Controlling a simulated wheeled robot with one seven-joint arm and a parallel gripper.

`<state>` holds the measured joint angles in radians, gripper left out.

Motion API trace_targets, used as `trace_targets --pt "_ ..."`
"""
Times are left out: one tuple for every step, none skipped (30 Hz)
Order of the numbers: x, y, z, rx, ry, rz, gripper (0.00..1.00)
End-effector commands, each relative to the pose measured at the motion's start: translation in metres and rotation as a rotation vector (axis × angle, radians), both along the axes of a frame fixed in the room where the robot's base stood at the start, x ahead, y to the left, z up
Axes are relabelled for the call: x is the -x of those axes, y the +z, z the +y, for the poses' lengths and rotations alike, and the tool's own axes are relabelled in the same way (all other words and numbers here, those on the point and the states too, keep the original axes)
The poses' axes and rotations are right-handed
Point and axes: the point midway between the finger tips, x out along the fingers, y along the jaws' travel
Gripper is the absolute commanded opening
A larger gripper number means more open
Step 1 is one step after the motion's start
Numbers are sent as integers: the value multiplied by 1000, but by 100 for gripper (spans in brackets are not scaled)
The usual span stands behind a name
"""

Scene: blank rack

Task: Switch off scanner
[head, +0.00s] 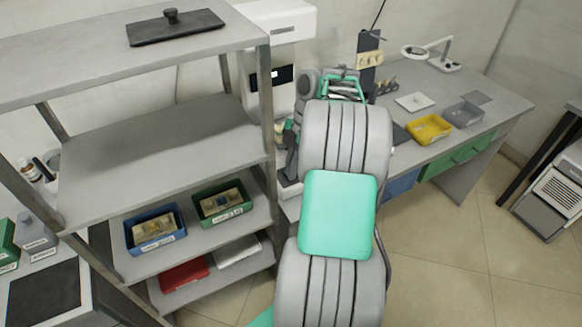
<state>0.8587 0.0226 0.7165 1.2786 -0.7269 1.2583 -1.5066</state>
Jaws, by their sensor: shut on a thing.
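A tall white machine (270,25) with a dark front panel and a small lit display (275,75) stands at the back, between the shelf rack and the workbench. I take it to be the scanner. My arm covers its right side and much of its lower front. The dark end of my arm, with my gripper (291,160), reaches down in front of the machine, close above its pale base (289,187). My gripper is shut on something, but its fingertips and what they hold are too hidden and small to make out. No switch can be told apart.
The grey rack (150,150) on the left holds a blue bin (155,245) and a green bin (222,219). A black plate (175,27) lies on top. The workbench (510,103) at right carries a yellow tray (428,129) and a magnifier lamp (415,51).

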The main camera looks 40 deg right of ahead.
Motion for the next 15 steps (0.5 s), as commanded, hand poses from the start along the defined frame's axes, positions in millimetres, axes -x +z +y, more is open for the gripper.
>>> trace_targets --pt "3 2 3 -12 1 14 0" --pt "3 7 3 -10 1 13 0" --pt "2 15 3 -9 2 11 0" --pt "1 23 3 -6 4 9 0" --pt "0 31 3 -5 5 7 0" --pt "-1 42 4 -2 9 4 0" --pt "-2 51 4 -2 10 3 0" --pt "-3 53 0 -1 7 2 0" --pt "-4 61 -3 0 7 0 0" --pt "-4 69 -6 0 9 1 0" --pt "-5 77 -8 -1 9 0 0" --pt "-5 88 -11 0 9 -2 0" --pt "-6 95 -14 2 9 -2 0" --pt "-6 102 -16 1 10 -2 0" --pt "-7 111 -18 1 10 -2 0"
